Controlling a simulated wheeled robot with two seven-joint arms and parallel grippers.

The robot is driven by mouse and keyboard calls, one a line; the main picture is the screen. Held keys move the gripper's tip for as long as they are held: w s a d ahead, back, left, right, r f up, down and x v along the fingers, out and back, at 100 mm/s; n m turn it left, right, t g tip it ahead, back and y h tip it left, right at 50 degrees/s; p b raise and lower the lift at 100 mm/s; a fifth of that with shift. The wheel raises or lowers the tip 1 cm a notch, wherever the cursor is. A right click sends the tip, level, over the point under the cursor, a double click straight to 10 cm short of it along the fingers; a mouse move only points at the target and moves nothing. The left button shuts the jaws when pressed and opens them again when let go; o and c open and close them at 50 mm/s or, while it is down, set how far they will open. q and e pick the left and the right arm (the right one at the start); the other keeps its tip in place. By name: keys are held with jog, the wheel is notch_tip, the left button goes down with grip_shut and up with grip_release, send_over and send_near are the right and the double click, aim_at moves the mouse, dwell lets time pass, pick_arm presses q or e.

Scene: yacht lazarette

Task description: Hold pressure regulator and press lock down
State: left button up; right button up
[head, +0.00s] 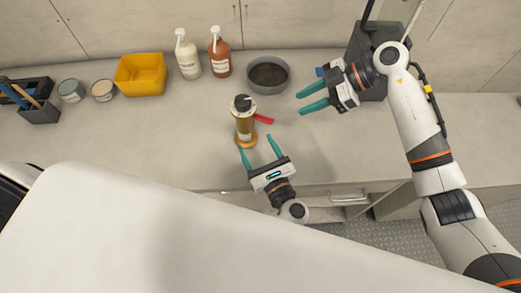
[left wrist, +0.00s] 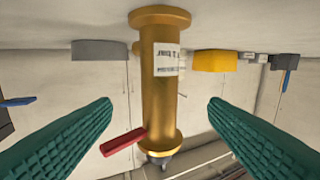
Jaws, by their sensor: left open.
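In the left wrist view, which is upside down, the brass body (left wrist: 160,95) with a white label shows between the spread fingers (left wrist: 160,108), and the red lever (left wrist: 123,142) sticks out to the left. My right gripper (head: 301,102) is open and empty, to the right of the regulator.
A grey bowl of dark material (head: 269,89), two pump bottles (head: 188,55) (head: 220,53) and a yellow bin (head: 141,75) stand behind. Two small tins (head: 71,91) (head: 103,90) and a dark tool caddy (head: 39,112) are at left. A dark grey box (head: 371,55) stands behind my right arm. The counter left of the regulator is clear.

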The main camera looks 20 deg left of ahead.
pick_arm(q)
jog(key=x, duration=1.1)
